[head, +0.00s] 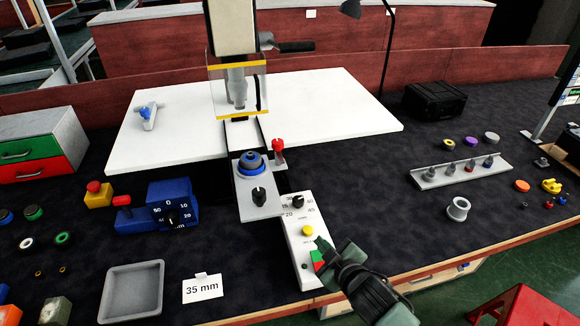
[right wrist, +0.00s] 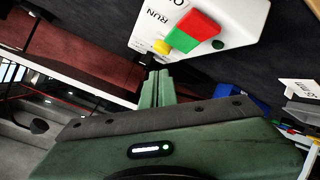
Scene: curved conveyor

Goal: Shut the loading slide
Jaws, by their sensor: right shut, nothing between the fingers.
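The loading slide (head: 261,206) is a grey plate that sticks out toward me from under the press. It carries a round blue and dark part (head: 252,164) and a black knob. A red-knobbed lever (head: 278,150) stands at its right side. My right gripper (head: 321,242) is shut and empty, over the white control box (head: 298,222), beside its yellow button and red-green switch. In the right wrist view its closed fingers (right wrist: 157,88) point toward the box (right wrist: 240,15); I cannot tell whether they touch it. My left gripper is not in view.
The press (head: 236,85) has a clear guard with yellow edges and stands on a white board (head: 340,105). A blue gauge block (head: 160,210), a grey tray (head: 133,290) and a "35 mm" card (head: 202,289) are left of the box. A rack of pegs (head: 440,177) is at right.

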